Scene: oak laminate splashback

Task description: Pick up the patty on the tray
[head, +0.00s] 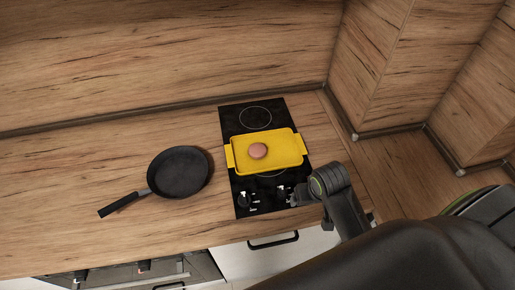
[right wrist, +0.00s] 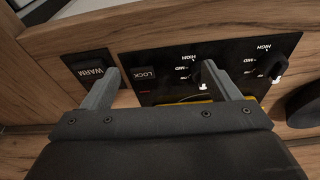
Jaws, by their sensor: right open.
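The patty (head: 258,150) is a small round pinkish-brown piece lying in the left half of the yellow tray (head: 285,148). The tray has a handle at each end and sits on the black cooktop. My right gripper (head: 293,197) is near the cooktop's front right corner, in front of the tray and apart from the patty. In the right wrist view its two fingers (right wrist: 161,68) are spread with nothing between them, over the control panel. A thin yellow strip of the tray (right wrist: 207,99) shows there; the patty does not. My left gripper is not in view.
The black cooktop (head: 238,118) has control knobs (head: 244,199) at its front. A dark frying pan (head: 180,172) stands on the wooden counter to the left, its handle pointing front left. Wooden walls rise behind and at right. The far left counter is clear.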

